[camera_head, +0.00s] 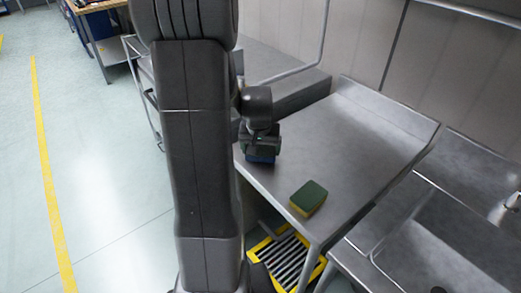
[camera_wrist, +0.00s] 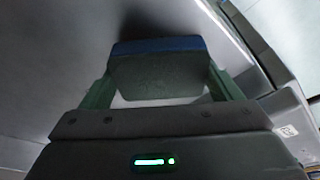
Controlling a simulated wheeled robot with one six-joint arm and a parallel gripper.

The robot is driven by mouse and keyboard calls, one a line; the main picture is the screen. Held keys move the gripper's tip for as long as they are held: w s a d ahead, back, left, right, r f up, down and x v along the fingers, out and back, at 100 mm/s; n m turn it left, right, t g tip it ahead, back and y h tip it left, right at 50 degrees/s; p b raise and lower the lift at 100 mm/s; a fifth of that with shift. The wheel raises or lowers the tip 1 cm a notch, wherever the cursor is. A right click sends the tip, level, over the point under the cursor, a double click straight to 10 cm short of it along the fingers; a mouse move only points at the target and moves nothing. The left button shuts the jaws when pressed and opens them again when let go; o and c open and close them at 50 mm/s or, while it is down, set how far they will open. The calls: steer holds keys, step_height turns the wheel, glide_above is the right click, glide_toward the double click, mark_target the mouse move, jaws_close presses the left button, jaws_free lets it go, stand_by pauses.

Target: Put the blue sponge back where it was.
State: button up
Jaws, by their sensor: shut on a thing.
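Whether the sponge touches the table top cannot be told. My arm hides part of the table's left side in the head view.
A green and yellow sponge (camera_head: 309,197) lies near the table's front edge. A metal sink (camera_head: 430,250) is at the right. The middle and back of the table are clear. A yellow-edged floor grate (camera_head: 287,262) lies below the front edge.

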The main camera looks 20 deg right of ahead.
steer(key=shift+f, duration=0.45)
steer(key=shift+f, duration=0.15)
steer(key=o, duration=0.7)
steer(key=v, duration=1.2)
steer(key=shift+s, duration=0.1)
